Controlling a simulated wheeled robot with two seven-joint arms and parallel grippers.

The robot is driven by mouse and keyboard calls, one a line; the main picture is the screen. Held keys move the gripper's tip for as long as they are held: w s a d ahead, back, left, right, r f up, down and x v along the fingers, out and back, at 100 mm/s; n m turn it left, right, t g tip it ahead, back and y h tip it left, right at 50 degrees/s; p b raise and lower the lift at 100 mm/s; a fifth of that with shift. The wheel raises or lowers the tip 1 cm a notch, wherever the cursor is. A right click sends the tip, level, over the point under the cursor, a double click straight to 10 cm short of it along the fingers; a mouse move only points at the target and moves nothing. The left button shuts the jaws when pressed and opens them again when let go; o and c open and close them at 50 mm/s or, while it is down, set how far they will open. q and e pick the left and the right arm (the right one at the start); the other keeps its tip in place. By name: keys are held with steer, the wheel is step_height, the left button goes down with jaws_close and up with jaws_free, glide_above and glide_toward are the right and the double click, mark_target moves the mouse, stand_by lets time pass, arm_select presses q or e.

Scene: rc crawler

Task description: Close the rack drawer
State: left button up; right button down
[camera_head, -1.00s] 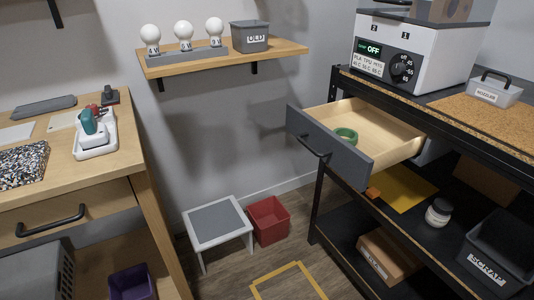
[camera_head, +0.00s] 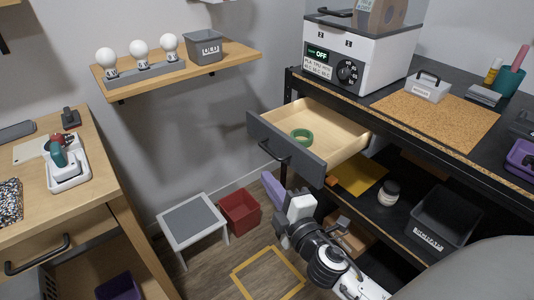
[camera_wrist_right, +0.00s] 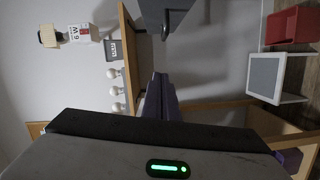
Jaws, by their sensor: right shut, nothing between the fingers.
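The rack drawer stands pulled out, its dark grey front (camera_head: 286,147) facing left with a black bar handle (camera_head: 272,152). Its pale wooden inside holds a green ring (camera_head: 302,136). My right gripper (camera_head: 271,185), with purple fingers, is shut and empty. It is below the drawer front in the head view and looks apart from it. In the right wrist view the shut fingers (camera_wrist_right: 157,85) point towards the drawer front (camera_wrist_right: 168,8) and its handle (camera_wrist_right: 165,33) at the top. My left gripper is not in view.
The black rack (camera_head: 460,160) carries a white dryer box (camera_head: 350,55) above the drawer. A white stool (camera_head: 192,222) and a red bin (camera_head: 240,210) stand on the floor to the left. A wall shelf (camera_head: 215,66) holds bulbs and a grey bin (camera_head: 205,46). Floor before the drawer is mostly clear.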

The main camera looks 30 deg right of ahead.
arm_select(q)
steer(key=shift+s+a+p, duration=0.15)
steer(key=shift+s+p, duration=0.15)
arm_select(e)
steer(key=w+d+f, duration=0.1)
steer(key=w+d, duration=0.4)
steer(key=w, duration=0.4)
steer(key=shift+f, duration=0.25)
steer(key=shift+d, duration=0.2)
